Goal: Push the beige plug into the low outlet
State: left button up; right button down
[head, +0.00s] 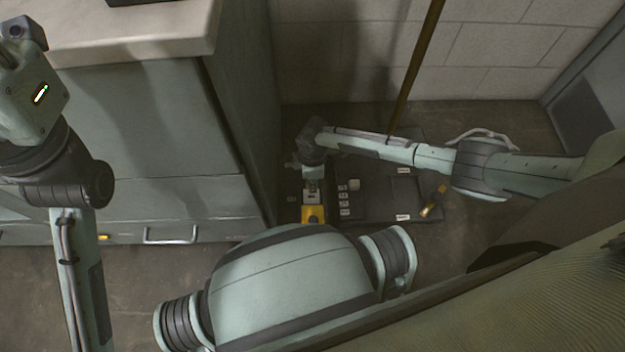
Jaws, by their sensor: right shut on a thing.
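My right gripper (312,188) points down near the floor, in the gap to the right of the grey cabinet. It is shut on a small pale piece (309,198) that looks like the beige plug, though it is too small to be sure. A yellow block (313,215) sits directly below the pale piece in the picture; I cannot tell if they touch. I cannot clearly make out the low outlet. My left arm hangs at the left edge, and its gripper is not clearly seen.
A white cable (485,134) lies behind my right arm. The cabinet (150,130) bounds the left.

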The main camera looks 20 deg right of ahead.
jog(key=shift+f, duration=0.1)
jog(key=shift+f+b, duration=1.55)
jog(key=shift+f, duration=0.35)
jog(key=shift+f+b, duration=1.2)
jog(key=shift+f, duration=0.45)
dwell(1.1)
jog(key=c, duration=1.3)
grip_release()
jog(key=shift+r, duration=0.1)
notch_tip(320, 180, up, 12)
jog(key=shift+f, duration=0.1)
